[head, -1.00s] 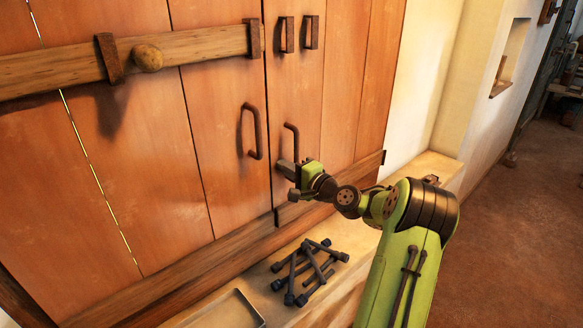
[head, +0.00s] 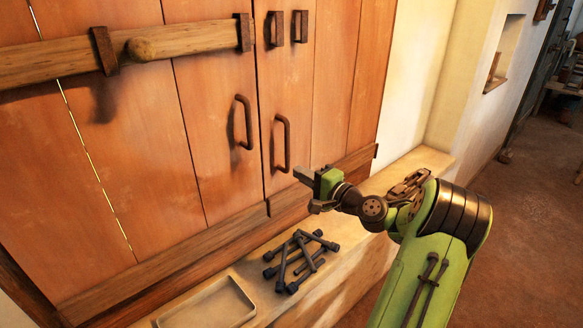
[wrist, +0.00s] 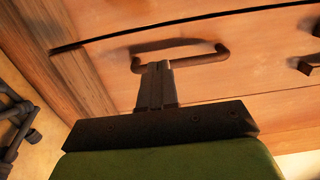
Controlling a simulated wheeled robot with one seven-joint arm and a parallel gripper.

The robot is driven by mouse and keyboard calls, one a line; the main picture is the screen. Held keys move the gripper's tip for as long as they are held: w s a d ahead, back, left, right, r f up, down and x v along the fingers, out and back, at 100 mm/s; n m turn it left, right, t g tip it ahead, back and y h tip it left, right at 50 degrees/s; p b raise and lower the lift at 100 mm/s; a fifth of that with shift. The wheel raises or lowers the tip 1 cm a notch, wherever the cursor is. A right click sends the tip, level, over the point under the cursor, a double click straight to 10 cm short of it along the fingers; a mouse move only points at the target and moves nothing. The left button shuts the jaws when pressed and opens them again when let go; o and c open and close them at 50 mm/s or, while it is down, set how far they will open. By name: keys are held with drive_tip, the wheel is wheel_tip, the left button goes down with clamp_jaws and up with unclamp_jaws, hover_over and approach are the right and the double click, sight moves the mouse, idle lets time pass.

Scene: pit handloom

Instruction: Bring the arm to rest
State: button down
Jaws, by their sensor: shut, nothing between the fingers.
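My green arm (head: 425,265) reaches up from the lower right in the head view. My gripper (head: 300,175) is shut and empty, in front of the lower part of the wooden shutters. In the wrist view the closed fingers (wrist: 155,85) point toward a dark metal pull handle (wrist: 180,55) and overlap it in the picture. In the head view the gripper is apart from the right pull handle (head: 282,143), below and to its right.
A wooden bar (head: 190,40) lies across the left shutter, held in brackets. Below the shutters, a ledge bears a pile of dark bolt-like pieces (head: 300,258) and a shallow tray (head: 250,295). Open floor (head: 510,250) lies to the right.

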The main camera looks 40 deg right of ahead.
drive_tip(key=shift+s, duration=1.85)
drive_tip(key=s+a+n+g+y+p, duration=0.15)
drive_tip(key=a+n+g, duration=0.95)
drive_tip(key=a, duration=1.4)
drive_tip(key=s+a+r+n+h+p, duration=0.1)
drive_tip(key=s+n, duration=0.2)
drive_tip(key=s, duration=0.7)
drive_tip(key=s+a+r+n+g+h+p, duration=0.1)
drive_tip(key=s+a+r+n+h, duration=0.1)
drive_tip(key=s, duration=0.8)
drive_tip(key=shift+s+a+n, duration=0.2)
drive_tip(key=shift+a+n, duration=0.05)
drive_tip(key=shift+n, duration=0.25)
